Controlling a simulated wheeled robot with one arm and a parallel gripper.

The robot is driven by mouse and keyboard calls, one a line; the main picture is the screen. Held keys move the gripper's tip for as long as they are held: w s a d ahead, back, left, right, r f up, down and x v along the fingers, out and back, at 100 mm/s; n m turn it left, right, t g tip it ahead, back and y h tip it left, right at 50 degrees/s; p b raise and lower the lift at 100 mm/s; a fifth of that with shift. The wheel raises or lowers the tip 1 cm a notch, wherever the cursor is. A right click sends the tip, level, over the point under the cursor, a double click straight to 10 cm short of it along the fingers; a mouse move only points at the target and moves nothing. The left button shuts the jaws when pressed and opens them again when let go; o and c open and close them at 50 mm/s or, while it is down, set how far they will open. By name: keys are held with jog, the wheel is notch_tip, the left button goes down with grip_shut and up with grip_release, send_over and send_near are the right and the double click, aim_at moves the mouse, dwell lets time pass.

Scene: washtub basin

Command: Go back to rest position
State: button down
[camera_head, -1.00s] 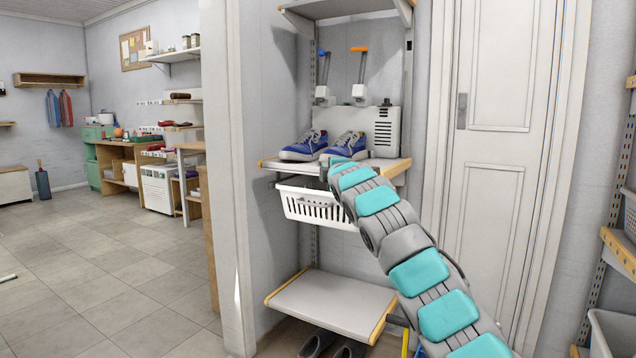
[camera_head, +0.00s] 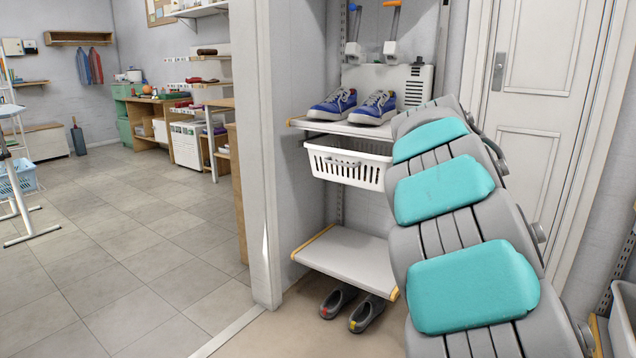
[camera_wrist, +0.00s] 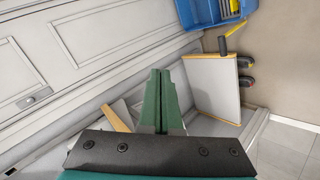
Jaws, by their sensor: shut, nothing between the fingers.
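My gripper (camera_wrist: 158,72) shows in the wrist view with its two green fingers pressed together, shut and empty. It points toward a grey shelf board (camera_wrist: 212,88) with wooden edges, and nothing touches the fingertips that I can see. In the head view my grey and turquoise arm rises at the right, close to the camera. The gripper itself is hidden there.
Blue shoes (camera_head: 355,106) stand on the upper shelf above a white basket (camera_head: 348,164). Dark clogs (camera_head: 352,309) lie under the lower shelf (camera_head: 345,255). A white door (camera_head: 540,110) is behind my arm. The tiled floor (camera_head: 120,250) at left is clear.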

jog(key=s+a+f+m+g+y, duration=0.1)
jog(key=s+a+f, duration=0.4)
jog(key=s, duration=1.1)
jog(key=s+a+f+m+g+y+p, duration=0.1)
jog(key=s+a+f+g, duration=0.4)
jog(key=s+f, duration=0.5)
jog(key=s+a+f+m+g+y, duration=0.3)
jog(key=s+a+f, duration=0.3)
jog(key=s, duration=1.6)
jog(key=shift+s+a+f+y, duration=0.3)
jog(key=shift+a+f+y, duration=0.1)
jog(key=shift+f+y, duration=0.45)
